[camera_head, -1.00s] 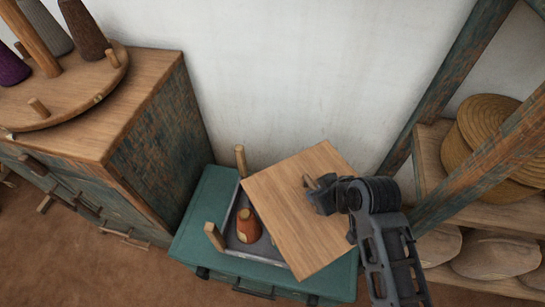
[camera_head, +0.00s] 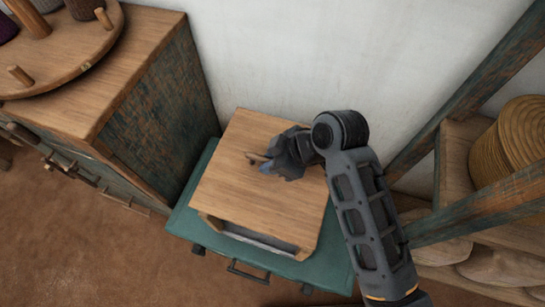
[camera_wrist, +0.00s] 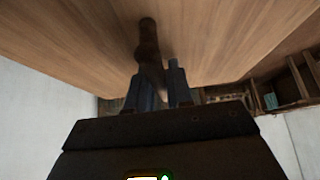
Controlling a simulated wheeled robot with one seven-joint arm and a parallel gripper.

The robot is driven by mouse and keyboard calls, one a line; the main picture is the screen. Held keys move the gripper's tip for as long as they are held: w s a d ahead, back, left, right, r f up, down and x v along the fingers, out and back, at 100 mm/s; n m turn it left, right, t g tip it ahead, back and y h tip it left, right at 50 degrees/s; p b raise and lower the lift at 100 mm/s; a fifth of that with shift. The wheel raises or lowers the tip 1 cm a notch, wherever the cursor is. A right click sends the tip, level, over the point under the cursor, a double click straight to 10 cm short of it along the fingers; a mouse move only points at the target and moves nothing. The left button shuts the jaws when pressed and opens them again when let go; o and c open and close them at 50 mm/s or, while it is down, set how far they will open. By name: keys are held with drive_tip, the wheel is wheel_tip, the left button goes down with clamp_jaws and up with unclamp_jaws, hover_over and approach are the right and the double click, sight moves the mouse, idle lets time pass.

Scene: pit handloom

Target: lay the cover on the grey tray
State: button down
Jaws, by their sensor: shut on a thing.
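The cover (camera_head: 245,195) is a square light-wood board with a small handle (camera_head: 257,157) on top. My gripper (camera_head: 266,163) is shut on that handle. The wrist view shows the board (camera_wrist: 230,40) and the dark handle (camera_wrist: 148,40) between the fingers (camera_wrist: 160,85). The grey tray (camera_head: 262,240) lies under the cover on a green chest, and only a strip of its front side shows. The cover is roughly lined up over the tray. I cannot tell whether it touches the tray or hangs just above. The tray's contents are hidden.
The green chest (camera_head: 180,222) bears the tray. A wooden cabinet (camera_head: 150,40) with a round rack of spools stands at left. A pale wall is behind. At right a shelf post (camera_head: 480,95) and a woven basket (camera_head: 510,140) stand close to my arm.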

sight(321, 206)
drive_tip(key=shift+f+b, duration=2.25)
drive_tip(key=shift+f, duration=0.65)
drive_tip(key=c, duration=0.9)
unclamp_jaws()
